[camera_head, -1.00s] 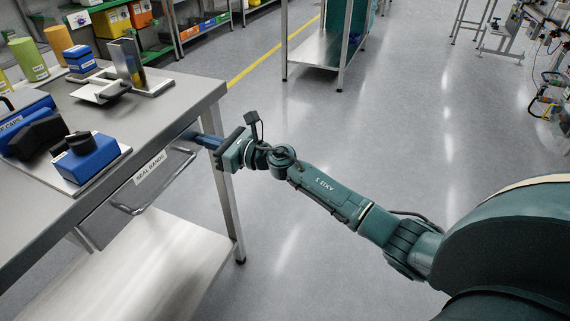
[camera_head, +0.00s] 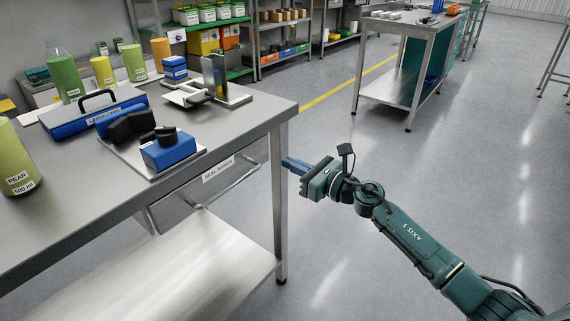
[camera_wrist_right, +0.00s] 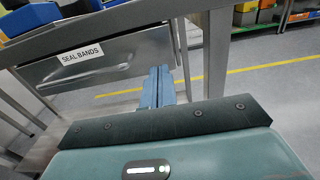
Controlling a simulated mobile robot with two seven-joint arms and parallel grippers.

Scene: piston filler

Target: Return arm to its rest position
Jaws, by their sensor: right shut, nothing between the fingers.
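My right arm (camera_head: 420,245) is green and reaches in from the lower right of the head view. Its gripper (camera_head: 290,163) is shut and empty, just right of the steel table's front corner leg. In the right wrist view the blue fingers (camera_wrist_right: 158,85) lie side by side, in front of the table's edge and drawer in the picture. The drawer (camera_head: 205,195), labelled SEAL BANDS, sits under the tabletop left of the gripper and also shows in the wrist view (camera_wrist_right: 90,65). My left gripper is not in view.
The steel table (camera_head: 262,108) carries a blue device (camera_head: 170,150), a blue handled case (camera_head: 90,115), and several bottles including a PEAR one (camera_head: 16,160). A second steel table (camera_head: 405,25) stands at the back. The grey floor (camera_head: 340,180) right of the front table is clear.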

